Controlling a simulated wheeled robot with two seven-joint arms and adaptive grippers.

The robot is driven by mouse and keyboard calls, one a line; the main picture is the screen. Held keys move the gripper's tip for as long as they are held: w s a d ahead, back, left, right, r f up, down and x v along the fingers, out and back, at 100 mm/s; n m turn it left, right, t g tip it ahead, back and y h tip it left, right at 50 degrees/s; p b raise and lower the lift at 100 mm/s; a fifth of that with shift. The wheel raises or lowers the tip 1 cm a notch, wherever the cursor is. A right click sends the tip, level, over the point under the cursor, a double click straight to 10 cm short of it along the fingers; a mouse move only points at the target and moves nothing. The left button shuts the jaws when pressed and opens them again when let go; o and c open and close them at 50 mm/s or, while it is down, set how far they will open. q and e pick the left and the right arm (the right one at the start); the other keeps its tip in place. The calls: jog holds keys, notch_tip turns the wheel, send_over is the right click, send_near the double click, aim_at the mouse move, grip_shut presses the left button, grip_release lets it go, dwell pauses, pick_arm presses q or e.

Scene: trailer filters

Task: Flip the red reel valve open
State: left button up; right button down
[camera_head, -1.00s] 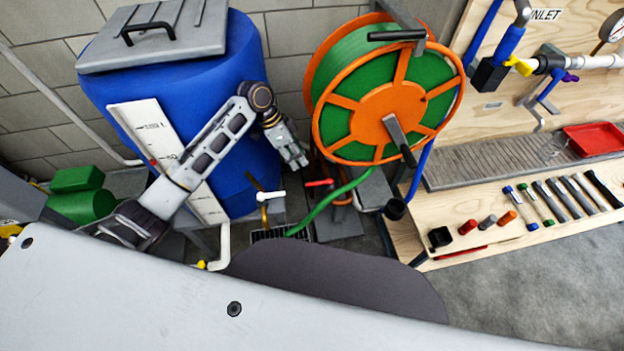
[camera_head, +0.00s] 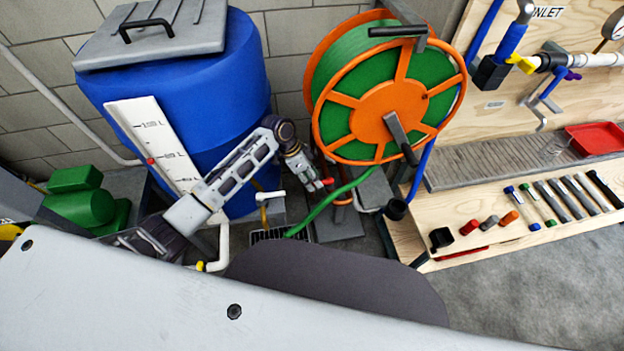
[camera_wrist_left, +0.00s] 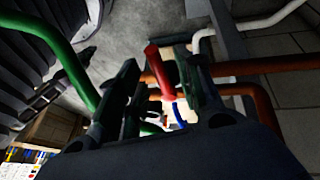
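The red reel valve handle (camera_head: 328,181) shows as a small red tip below the orange and green hose reel (camera_head: 388,112). My left gripper (camera_head: 318,184) is right at it and hides most of the handle. In the left wrist view, the red handle (camera_wrist_left: 158,66) stands between the two dark fingers of my left gripper (camera_wrist_left: 165,80). The fingers are apart, with gaps on both sides of the handle; I cannot tell if one touches it. A copper-coloured pipe (camera_wrist_left: 250,67) runs behind the handle. My right gripper is in neither view.
A blue barrel (camera_head: 225,80) stands close behind my left arm. A green hose (camera_head: 325,205) drops from the reel to a floor drain (camera_head: 268,235). A white-handled tap (camera_head: 270,195) is left of the gripper. A wooden bench (camera_head: 520,215) with tools stands right.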

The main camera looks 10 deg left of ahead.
pick_arm(q)
jog(key=shift+d+f, duration=0.1)
jog(key=shift+f, duration=0.05)
grip_shut()
dwell(0.6)
